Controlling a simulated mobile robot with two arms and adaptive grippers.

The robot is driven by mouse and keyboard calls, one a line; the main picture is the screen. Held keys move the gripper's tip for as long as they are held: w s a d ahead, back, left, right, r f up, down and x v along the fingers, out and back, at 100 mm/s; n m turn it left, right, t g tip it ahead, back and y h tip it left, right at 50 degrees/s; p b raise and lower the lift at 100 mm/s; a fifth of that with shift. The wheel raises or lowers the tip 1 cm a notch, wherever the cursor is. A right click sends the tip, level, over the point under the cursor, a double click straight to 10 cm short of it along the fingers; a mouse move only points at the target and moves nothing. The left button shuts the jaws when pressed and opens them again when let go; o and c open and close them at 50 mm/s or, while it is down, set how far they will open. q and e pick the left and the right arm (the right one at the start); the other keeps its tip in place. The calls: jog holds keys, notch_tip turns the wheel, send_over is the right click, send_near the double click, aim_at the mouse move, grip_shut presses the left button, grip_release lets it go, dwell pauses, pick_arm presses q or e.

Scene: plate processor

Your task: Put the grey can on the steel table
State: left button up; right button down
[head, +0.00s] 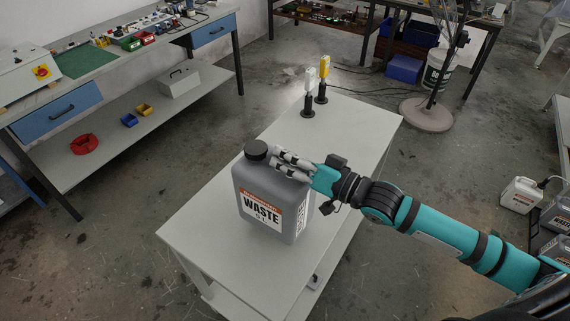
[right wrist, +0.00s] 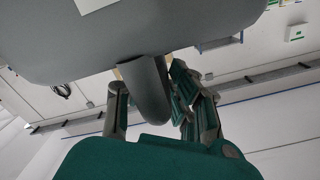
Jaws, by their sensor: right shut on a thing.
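The grey can (head: 272,205) is a jerrycan with a black cap and a "WASTE" label. It stands upright at the near part of the light steel table (head: 349,130); I cannot tell whether its base touches the top. My right gripper (head: 292,163) is at the can's upper right, shut on its handle. In the right wrist view the fingers (right wrist: 150,100) are on both sides of the grey handle (right wrist: 146,88), under the can's body (right wrist: 150,30). My left gripper is in neither view.
Two small stands, one with a white top (head: 308,88) and one with a yellow top (head: 323,78), are at the table's far end. A workbench (head: 110,60) is at the left. A white canister (head: 521,194) is on the floor at the right. The table's middle is clear.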

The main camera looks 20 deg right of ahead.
notch_tip(320, 180, down, 2)
jog(key=shift+a+f+p, duration=0.15)
jog(key=shift+f+p, duration=0.05)
jog(key=shift+p, duration=0.2)
jog(key=shift+f, duration=0.6)
jog(key=c, duration=1.3)
grip_release()
jog(key=shift+o, duration=0.2)
jog(key=shift+s, duration=0.1)
jog(key=b+v, duration=0.1)
jog(key=v, duration=1.1)
